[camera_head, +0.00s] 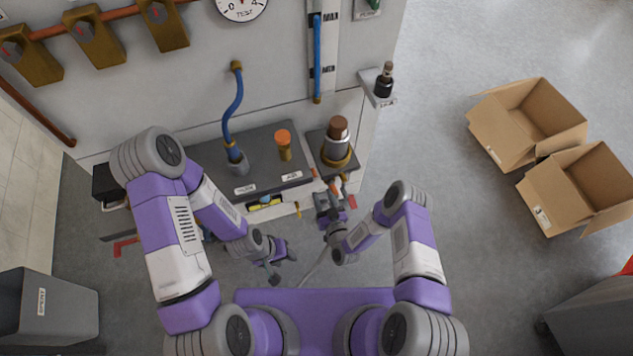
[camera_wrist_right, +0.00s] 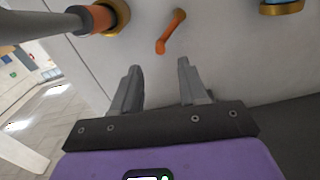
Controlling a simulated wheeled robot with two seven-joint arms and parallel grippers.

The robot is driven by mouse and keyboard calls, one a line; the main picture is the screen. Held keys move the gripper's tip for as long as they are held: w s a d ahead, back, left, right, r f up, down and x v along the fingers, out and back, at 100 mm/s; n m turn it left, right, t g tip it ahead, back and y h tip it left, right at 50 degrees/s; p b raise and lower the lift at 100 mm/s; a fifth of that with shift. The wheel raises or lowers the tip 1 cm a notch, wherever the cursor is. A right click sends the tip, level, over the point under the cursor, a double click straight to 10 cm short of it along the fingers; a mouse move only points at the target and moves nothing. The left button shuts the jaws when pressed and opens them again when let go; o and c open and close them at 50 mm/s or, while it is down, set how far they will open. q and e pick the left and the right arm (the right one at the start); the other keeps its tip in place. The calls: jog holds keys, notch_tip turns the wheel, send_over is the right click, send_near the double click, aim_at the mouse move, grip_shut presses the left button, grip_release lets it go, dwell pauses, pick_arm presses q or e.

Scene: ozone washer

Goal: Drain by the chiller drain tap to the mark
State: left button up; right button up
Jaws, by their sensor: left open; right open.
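An orange tap handle (camera_wrist_right: 171,32) hangs tilted from the pale wall in the right wrist view. I cannot read a label naming it as the chiller drain tap. My right gripper (camera_wrist_right: 158,70) is open below it, the handle beyond and apart from the fingertips. In the head view my right gripper (camera_head: 333,197) is at the front of the bench, and my arm partly hides the small fittings there. A level tube (camera_head: 317,55) with blue in it stands on the wall beside two black marks (camera_head: 324,70). My left gripper (camera_head: 282,263) is open and empty, low and left.
A grey pipe with an orange and brass collar (camera_wrist_right: 100,18) is left of the handle. A dark bench top (camera_head: 262,150) holds a blue hose (camera_head: 232,110) and an orange-capped fitting (camera_head: 284,146). Cardboard boxes (camera_head: 527,115) lie right. Floor (camera_head: 440,150) between is clear.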

jog(key=b+x, duration=0.2)
jog(key=x, duration=0.5)
jog(key=shift+w+r+t, duration=0.25)
jog(key=shift+w+t, duration=0.05)
grip_shut()
